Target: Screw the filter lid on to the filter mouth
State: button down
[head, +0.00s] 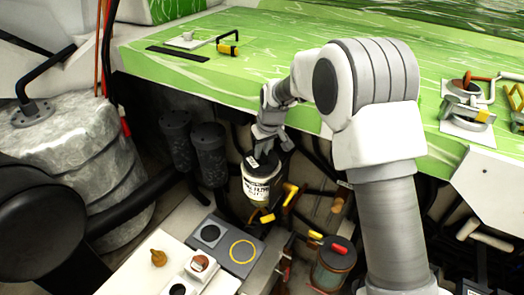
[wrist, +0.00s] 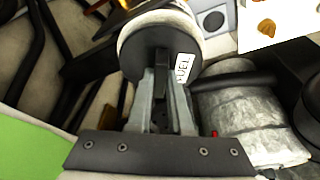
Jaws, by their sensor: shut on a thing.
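The filter lid (head: 254,163) is a black disc with a small white label and sits at the top of the pale filter housing (head: 262,188), which has printed lettering. In the wrist view the lid (wrist: 138,50) covers the filter mouth, and a pale rim (wrist: 205,40) shows around it. I cannot tell whether its threads are engaged. My gripper (head: 266,147) points down from above and is shut on the lid's raised grip. In the wrist view its fingers (wrist: 161,85) meet at that grip. The mouth's opening is hidden under the lid.
The green deck edge (head: 220,94) lies behind and above the filter. Yellow-handled valves (head: 290,194) and hoses crowd its right. A grey tray with a yellow ring (head: 243,251) and a white board (head: 150,277) lie in front. A grey ribbed tank (head: 75,150) stands left.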

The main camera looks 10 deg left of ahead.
jog(key=shift+f+b, duration=0.55)
jog(key=shift+f, duration=0.3)
jog(key=c, duration=0.8)
grip_release()
jog(key=shift+o, duration=0.2)
jog(key=v, duration=1.7)
jog(key=shift+r, duration=0.25)
jog(key=shift+s+d, duration=0.1)
jog(key=shift+d, duration=0.05)
jog(key=s+d+r+m+t, duration=0.2)
jog(key=s+d+r+m, duration=0.35)
jog(key=s+d, duration=0.7)
jog(key=s+d+f+m+h, duration=0.1)
jog(key=s+d, duration=0.4)
jog(key=s, duration=0.3)
jog(key=s+d+f+m+t+h, duration=0.1)
jog(key=s+d, duration=0.5)
jog(key=s, duration=0.2)
jog(key=shift+d+m, duration=0.2)
jog(key=shift+m, duration=0.15)
